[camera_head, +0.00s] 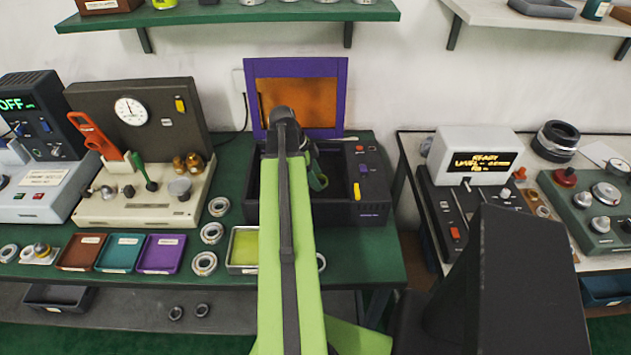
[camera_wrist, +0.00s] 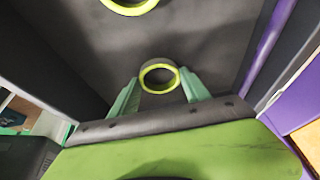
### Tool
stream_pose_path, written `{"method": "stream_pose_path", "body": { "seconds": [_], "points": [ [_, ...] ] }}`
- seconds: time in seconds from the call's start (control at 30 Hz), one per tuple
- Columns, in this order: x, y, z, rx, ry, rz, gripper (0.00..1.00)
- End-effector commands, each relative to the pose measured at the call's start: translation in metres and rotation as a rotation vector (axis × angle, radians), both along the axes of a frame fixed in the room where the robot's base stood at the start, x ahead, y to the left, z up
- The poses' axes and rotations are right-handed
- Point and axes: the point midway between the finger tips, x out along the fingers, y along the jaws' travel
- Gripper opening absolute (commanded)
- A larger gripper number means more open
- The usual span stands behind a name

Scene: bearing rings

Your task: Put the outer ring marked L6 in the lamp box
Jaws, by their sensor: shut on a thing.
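The lamp box (camera_head: 252,205) is a dark box with its purple-framed lid (camera_head: 252,95) raised at the back; the lid has an orange window. My gripper (camera_head: 318,181) reaches into it, partly hidden behind my green arm in the head view. In the wrist view, my gripper (camera_wrist: 160,84) is shut on a ring (camera_wrist: 145,84) with a glowing yellow-green edge, held between the pale green fingers. A second glowing ring (camera_wrist: 130,9) lies on the dark floor ahead, cut off by the top edge. No L6 mark is readable on either ring.
Several metal rings stand on the green bench left of the box, one of them here (camera_head: 212,233). A yellow-green tray (camera_head: 232,257) and brown, teal and purple trays (camera_head: 161,241) sit along the front. The box's control panel (camera_head: 372,208) is on its right.

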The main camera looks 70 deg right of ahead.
Motion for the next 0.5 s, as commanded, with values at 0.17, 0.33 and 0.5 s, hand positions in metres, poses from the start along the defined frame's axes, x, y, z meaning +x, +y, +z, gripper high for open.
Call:
{"method": "stream_pose_path", "body": {
  "seconds": [0.17,0.33,0.5],
  "points": [
    [0.0002,0.0001,-0.0011,0.0,0.0,0.0,0.11],
    [0.0004,0.0002,-0.0013,0.0,0.0,0.001,0.69],
    [0.0005,0.0002,-0.0012,0.0,0.0,0.001,0.77]
  ]
}}
